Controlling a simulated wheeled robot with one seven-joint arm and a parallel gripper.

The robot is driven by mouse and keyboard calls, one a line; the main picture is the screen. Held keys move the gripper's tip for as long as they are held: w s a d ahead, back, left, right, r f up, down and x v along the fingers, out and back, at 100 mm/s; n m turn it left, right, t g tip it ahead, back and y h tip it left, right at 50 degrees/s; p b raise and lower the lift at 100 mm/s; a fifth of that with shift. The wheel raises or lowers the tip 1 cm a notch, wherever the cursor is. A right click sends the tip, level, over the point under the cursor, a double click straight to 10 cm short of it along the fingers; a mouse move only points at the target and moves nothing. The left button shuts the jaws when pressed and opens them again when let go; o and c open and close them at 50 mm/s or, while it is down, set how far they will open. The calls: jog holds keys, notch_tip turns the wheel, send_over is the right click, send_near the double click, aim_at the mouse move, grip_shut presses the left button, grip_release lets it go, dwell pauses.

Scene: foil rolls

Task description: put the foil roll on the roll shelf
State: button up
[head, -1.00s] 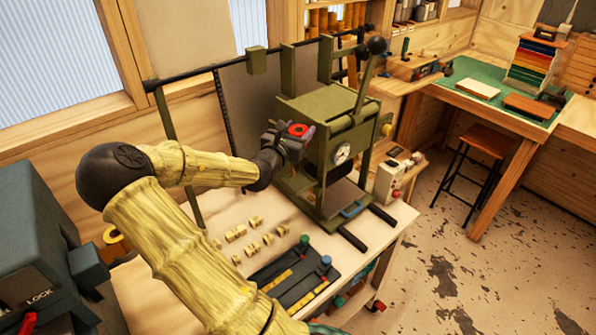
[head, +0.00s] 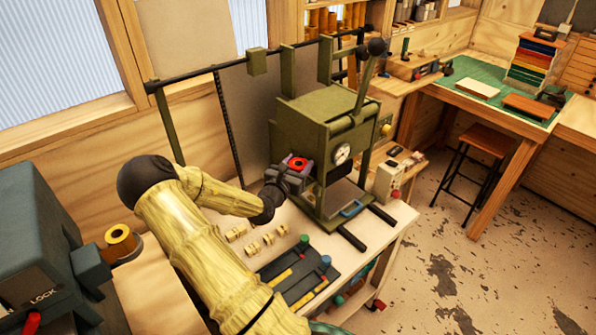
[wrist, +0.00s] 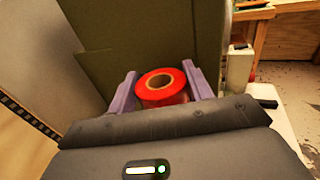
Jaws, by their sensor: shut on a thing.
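A red foil roll (head: 299,163) with a pale core sits in my gripper (head: 290,176), in front of the left side of the green press. In the wrist view the same roll (wrist: 161,88) stands upright between the two purple fingers of my gripper (wrist: 162,82), which are shut on it. Its lower part is hidden by the dark gripper body. I cannot tell for certain which surface is the roll shelf; upright tan rolls (head: 322,21) stand in a wooden rack at the back, partly hidden by the press frame.
The green press (head: 310,115) with its lever stands close to the right of my gripper. Small tan blocks (head: 262,243) and dark trays (head: 292,277) lie on the bench.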

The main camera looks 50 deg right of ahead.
jog(key=shift+f, duration=1.35)
jog(key=shift+f, duration=0.1)
jog(key=o, duration=1)
jog(key=b+v, duration=0.2)
jog(key=v, duration=1)
